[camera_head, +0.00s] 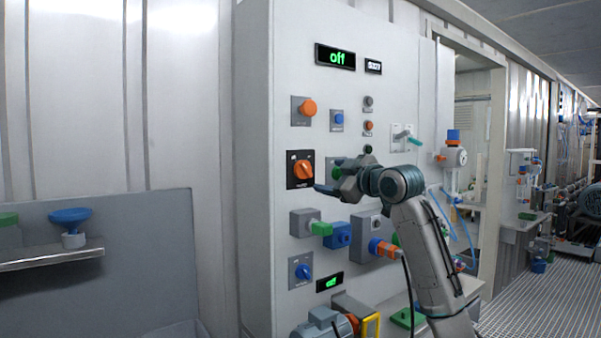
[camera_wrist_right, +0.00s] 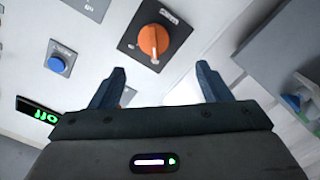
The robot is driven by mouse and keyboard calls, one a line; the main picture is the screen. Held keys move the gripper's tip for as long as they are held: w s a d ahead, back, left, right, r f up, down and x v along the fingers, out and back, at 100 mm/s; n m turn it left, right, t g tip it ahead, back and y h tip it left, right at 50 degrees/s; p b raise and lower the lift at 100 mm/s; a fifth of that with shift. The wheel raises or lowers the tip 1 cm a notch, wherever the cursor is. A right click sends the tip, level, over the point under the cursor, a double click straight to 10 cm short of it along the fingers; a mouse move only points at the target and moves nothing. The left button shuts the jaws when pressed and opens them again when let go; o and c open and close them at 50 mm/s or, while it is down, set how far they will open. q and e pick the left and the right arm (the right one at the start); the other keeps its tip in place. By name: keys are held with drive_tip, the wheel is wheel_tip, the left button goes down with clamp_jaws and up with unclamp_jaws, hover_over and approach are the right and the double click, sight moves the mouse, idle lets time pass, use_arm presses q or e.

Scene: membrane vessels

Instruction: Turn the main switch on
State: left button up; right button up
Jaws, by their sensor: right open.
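The main switch, an orange rotary knob on a black square plate (camera_head: 303,169), is on the left part of the white panel. It also shows in the right wrist view as an orange knob (camera_wrist_right: 154,40) with a white mark at its lower edge. My right gripper (camera_head: 333,182) is beside the switch, to its lower right in the head view. In the wrist view its two fingers (camera_wrist_right: 160,70) are spread, with the knob beyond and between them. They appear apart from the knob, and nothing is held. My left gripper is not in view.
A display (camera_head: 335,57) above reads "off" in green. An orange knob (camera_head: 303,107) and a blue button (camera_head: 338,118) sit above the switch. Green, blue and orange fittings (camera_head: 320,228) protrude below. A shelf with a blue funnel-like part (camera_head: 70,216) stands at left.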

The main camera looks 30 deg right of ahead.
sight(306, 168)
drive_tip(key=w+p, duration=0.1)
drive_tip(key=w, duration=0.2)
drive_tip(key=w+p, duration=0.1)
drive_tip(key=w, duration=0.2)
drive_tip(key=w+r+p, duration=0.1)
drive_tip(key=w, duration=0.2)
drive_tip(key=shift+w+a+r, duration=0.1)
drive_tip(key=shift+w+a, duration=0.05)
drive_tip(key=shift+a, duration=0.05)
drive_tip(key=shift+w, duration=0.65)
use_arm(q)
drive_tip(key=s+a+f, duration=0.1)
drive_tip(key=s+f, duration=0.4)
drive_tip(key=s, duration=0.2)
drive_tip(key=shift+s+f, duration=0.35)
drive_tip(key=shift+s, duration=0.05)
use_arm(e)
drive_tip(key=c, duration=1)
